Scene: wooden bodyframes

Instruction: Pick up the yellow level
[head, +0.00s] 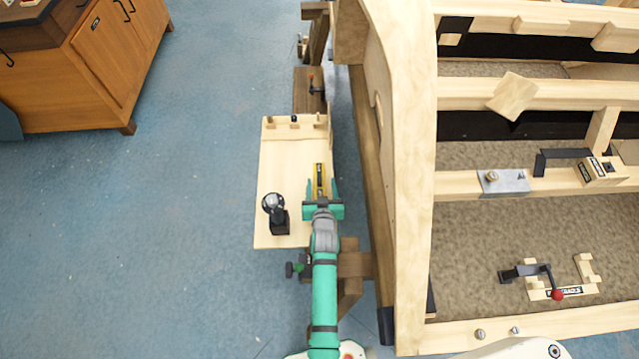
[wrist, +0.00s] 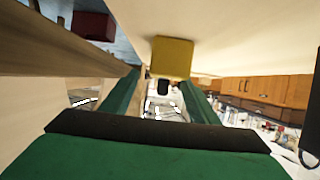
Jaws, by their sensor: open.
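The yellow level (head: 320,178) lies lengthwise on a pale wooden board (head: 275,165) in the head view. My green gripper (head: 321,190) is at the board's right side, with its fingers open on either side of the level's near part. In the wrist view the level's yellow end (wrist: 171,58) shows ahead, above and between my gripper's two green fingers (wrist: 160,95). I cannot tell whether the fingers touch it. The rest of the level is hidden behind its end.
A black tool (head: 277,212) stands on the board, left of my gripper. Small pegs (head: 294,121) line the board's far end. The large wooden bodyframe (head: 400,180) rises close on the right. Blue floor (head: 190,200) is clear on the left.

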